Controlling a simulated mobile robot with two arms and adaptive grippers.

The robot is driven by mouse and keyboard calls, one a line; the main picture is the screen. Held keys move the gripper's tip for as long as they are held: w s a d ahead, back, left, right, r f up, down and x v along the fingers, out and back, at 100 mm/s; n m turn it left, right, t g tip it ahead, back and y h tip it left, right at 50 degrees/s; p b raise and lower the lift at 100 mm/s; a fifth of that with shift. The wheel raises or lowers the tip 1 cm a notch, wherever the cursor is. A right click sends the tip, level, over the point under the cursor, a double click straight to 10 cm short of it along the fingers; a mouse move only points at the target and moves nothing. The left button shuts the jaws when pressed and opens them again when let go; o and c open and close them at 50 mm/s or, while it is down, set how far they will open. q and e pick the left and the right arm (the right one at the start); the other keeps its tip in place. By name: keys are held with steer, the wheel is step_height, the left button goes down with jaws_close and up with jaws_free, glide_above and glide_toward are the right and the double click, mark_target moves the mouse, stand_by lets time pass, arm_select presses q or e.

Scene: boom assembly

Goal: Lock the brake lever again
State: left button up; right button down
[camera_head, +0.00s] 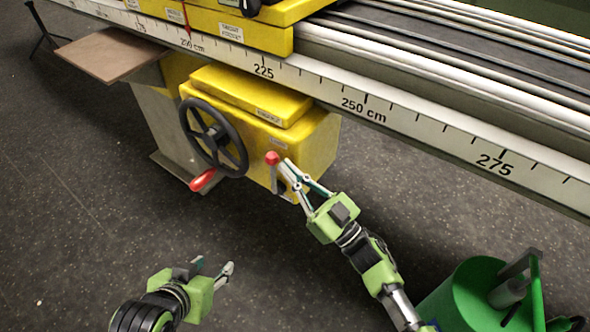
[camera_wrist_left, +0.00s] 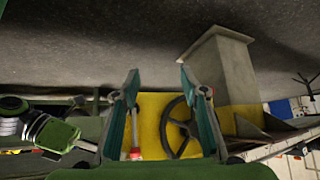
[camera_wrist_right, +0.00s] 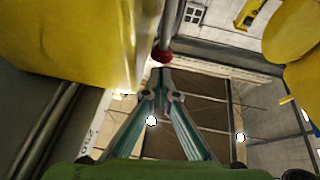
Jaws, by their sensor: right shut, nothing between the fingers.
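The brake lever, with a red ball knob (camera_head: 272,158) on a grey shaft, is on the front of the yellow housing (camera_head: 310,140). The knob is at the top and the shaft runs down from it. My right gripper (camera_head: 288,168) is shut and empty, its fingertips close beside the knob. In the right wrist view the knob (camera_wrist_right: 162,57) is just beyond the closed fingertips (camera_wrist_right: 160,76); I cannot tell whether they touch. My left gripper (camera_head: 214,265) is open and empty, low over the floor, away from the lever. Its spread fingers also show in the left wrist view (camera_wrist_left: 158,72).
A black handwheel (camera_head: 213,135) with a red handle (camera_head: 203,180) is left of the lever. The long rail with a centimetre scale (camera_head: 400,116) runs above the housing. A green canister-like object (camera_head: 470,295) stands at lower right. The floor between is clear.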

arm_select(q)
steer(key=s+a+f+g+p, duration=0.1)
steer(key=s+g, duration=0.1)
steer(key=s, duration=0.2)
steer(key=s+a+f+g+y+p, duration=0.1)
steer(key=s+a+g, duration=0.1)
steer(key=s, duration=0.3)
steer(key=shift+s+g, duration=0.3)
arm_select(e)
steer(key=shift+w+a+r+g+h, duration=0.2)
steer(key=shift+w+a+g+h, duration=0.05)
steer(key=shift+a+g+h, duration=0.1)
arm_select(q)
steer(key=shift+f, duration=0.1)
